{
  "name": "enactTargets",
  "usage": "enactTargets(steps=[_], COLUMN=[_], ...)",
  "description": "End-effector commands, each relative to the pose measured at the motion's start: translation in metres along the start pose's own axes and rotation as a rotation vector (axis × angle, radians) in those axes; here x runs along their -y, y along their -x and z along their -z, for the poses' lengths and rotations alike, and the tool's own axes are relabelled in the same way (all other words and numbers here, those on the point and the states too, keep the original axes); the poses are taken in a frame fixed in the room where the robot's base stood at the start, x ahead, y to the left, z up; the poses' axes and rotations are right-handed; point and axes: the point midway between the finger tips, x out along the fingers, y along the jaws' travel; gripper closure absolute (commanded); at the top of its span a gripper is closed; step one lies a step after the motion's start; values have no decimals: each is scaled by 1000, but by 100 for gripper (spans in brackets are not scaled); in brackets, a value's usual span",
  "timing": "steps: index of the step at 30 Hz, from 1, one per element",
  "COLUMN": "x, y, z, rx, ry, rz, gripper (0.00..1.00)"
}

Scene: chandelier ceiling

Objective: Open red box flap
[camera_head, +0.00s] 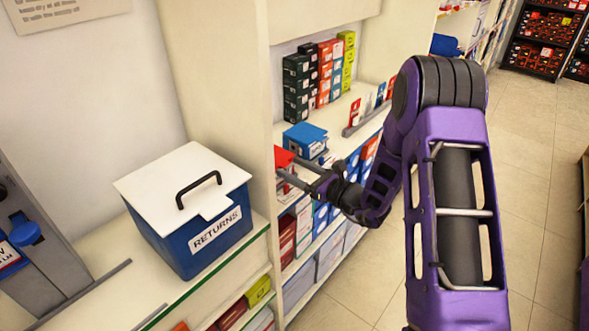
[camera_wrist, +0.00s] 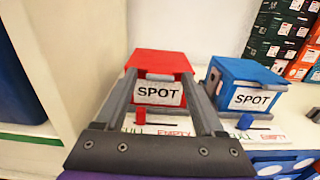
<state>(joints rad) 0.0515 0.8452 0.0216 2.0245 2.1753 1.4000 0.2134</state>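The red box (camera_wrist: 160,62), with a white SPOT label, stands on the shelf in the wrist view. Its red top looks closed. In the head view the red box (camera_head: 283,160) is partly hidden by my gripper and the shelf's side panel. My gripper (camera_head: 286,168) is open and points at the front of the box. In the wrist view the two fingers of my gripper (camera_wrist: 158,78) flank the SPOT label, with nothing held between them. I cannot tell whether the fingertips touch the box.
A blue SPOT box (camera_wrist: 247,88) stands right of the red one. A small red piece (camera_wrist: 140,116) lies before the red box. A shelf panel (camera_wrist: 68,60) rises at left. The blue RETURNS box (camera_head: 195,210) sits on a nearer counter. Floor at right is clear.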

Motion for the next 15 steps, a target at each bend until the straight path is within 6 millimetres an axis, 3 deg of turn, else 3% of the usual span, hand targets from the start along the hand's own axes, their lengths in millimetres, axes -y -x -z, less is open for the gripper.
enactTargets(steps=[2, 11, 15], x=[0, 0, 0], y=[0, 0, 0], z=[0, 0, 0], rx=[0, 0, 0], ry=[0, 0, 0], rz=[0, 0, 0], gripper=[46, 100, 100])
